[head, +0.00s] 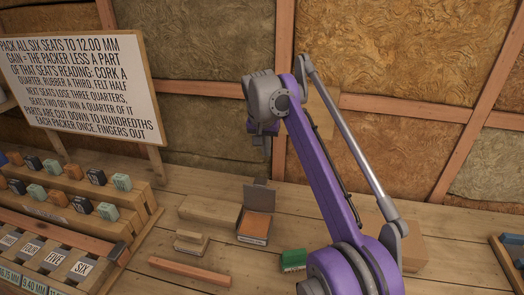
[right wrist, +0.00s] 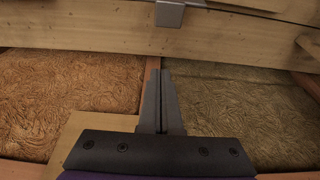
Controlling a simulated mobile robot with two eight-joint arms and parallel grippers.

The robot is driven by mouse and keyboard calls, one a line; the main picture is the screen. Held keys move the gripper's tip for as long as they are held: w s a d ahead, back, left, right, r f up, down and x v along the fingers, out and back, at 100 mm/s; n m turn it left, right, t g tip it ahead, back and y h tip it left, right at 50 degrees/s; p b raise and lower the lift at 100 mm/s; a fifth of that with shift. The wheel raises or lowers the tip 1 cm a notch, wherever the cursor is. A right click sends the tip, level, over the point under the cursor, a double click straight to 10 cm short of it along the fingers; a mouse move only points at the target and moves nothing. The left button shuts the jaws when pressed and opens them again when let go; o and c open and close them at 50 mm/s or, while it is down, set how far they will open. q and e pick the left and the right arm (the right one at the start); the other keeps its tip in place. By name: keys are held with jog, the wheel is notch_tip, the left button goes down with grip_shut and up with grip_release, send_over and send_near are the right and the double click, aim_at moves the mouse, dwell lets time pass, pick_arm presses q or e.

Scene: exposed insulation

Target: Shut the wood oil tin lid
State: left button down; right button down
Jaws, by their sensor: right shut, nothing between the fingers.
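The open tin (head: 255,227) stands on the wooden bench near the middle of the head view. It has an orange-brown inside and a label on its front that is too small to read. Its grey lid (head: 259,195) stands raised at the back edge. My right gripper (head: 266,152) is above and behind the lid, apart from it, pointing down. In the right wrist view its two fingers (right wrist: 161,75) are together and empty. The tin cannot be made out for sure in the right wrist view. My left gripper is in neither view.
A wooden block (head: 208,212) lies left of the tin, with a smaller stepped block (head: 190,243) in front. A reddish wooden strip (head: 189,271) and a green brush-like block (head: 292,260) lie nearer. A stepped rack (head: 130,200) stands left, below a sign (head: 85,85). The insulated wall is behind.

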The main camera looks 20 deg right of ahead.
aim_at(260, 194)
jog(key=b+x, duration=0.1)
jog(key=x, duration=0.7)
jog(key=s+a, duration=0.1)
jog(key=s, duration=0.1)
jog(key=s+a, duration=0.1)
jog(key=shift+a+r+b, duration=0.25)
jog(key=shift+a+b, duration=0.05)
